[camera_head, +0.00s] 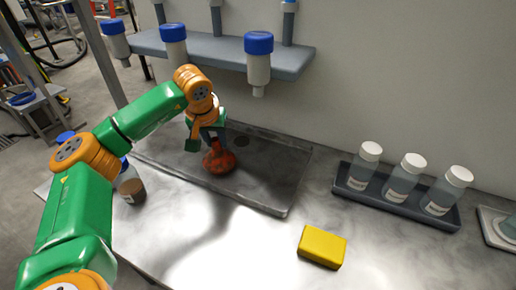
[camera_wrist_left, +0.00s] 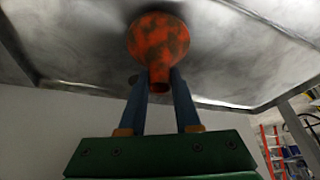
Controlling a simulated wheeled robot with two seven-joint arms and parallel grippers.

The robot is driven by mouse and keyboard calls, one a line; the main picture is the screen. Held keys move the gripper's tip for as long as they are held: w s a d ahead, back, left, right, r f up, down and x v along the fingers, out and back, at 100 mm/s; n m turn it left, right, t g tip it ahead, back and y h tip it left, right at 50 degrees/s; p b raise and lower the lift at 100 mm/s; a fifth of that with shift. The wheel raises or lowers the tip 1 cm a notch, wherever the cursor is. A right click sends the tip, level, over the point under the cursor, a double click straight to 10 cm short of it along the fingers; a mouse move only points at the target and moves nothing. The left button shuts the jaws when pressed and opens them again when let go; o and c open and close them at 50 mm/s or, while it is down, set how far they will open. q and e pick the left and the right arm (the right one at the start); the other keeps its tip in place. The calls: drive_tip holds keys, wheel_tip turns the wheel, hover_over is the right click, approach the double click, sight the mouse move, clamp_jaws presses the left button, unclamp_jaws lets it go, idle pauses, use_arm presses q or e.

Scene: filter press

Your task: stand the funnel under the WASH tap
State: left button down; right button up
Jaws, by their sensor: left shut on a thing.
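The funnel (camera_head: 220,159) is orange-red with dark stains. It is wide end down at the grey tray in the head view; I cannot tell whether it touches. In the left wrist view the funnel (camera_wrist_left: 160,38) has its narrow stem toward me. My left gripper (camera_head: 213,138) is above the funnel, its two blue fingers (camera_wrist_left: 160,82) shut on the stem. Three taps, white bottles with blue caps, hang from the wall shelf: left (camera_head: 115,40), middle (camera_head: 174,45) and right (camera_head: 258,62). No label is readable, so I cannot tell which is WASH. My right gripper is not in view.
The shallow grey tray (camera_head: 265,190) has a dark round spot behind the funnel. A brown-filled jar (camera_head: 131,188) stands at its left. A yellow block (camera_head: 321,246) lies in front. A rack (camera_head: 400,202) of three white-capped bottles stands right.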

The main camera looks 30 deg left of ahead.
use_arm(q)
drive_tip(key=w+d+p, duration=0.1)
drive_tip(key=d, duration=0.2)
drive_tip(key=w+d+p, duration=0.1)
drive_tip(key=d, duration=0.3)
drive_tip(key=w+d+p, duration=0.1)
drive_tip(key=d, duration=0.2)
drive_tip(key=shift+w+d+f+p, duration=0.25)
drive_tip(key=shift+d+f+p, duration=0.05)
drive_tip(key=shift+d+p, duration=0.05)
drive_tip(key=shift+a+f+b, duration=0.1)
drive_tip(key=shift+f+b, duration=0.2)
drive_tip(key=shift+f, duration=0.1)
drive_tip(key=c, duration=0.6)
unclamp_jaws()
drive_tip(key=shift+r, duration=0.1)
drive_tip(key=b+v, duration=0.1)
drive_tip(key=v, duration=1.1)
drive_tip(key=shift+w+r, duration=0.1)
drive_tip(key=shift+r, duration=0.1)
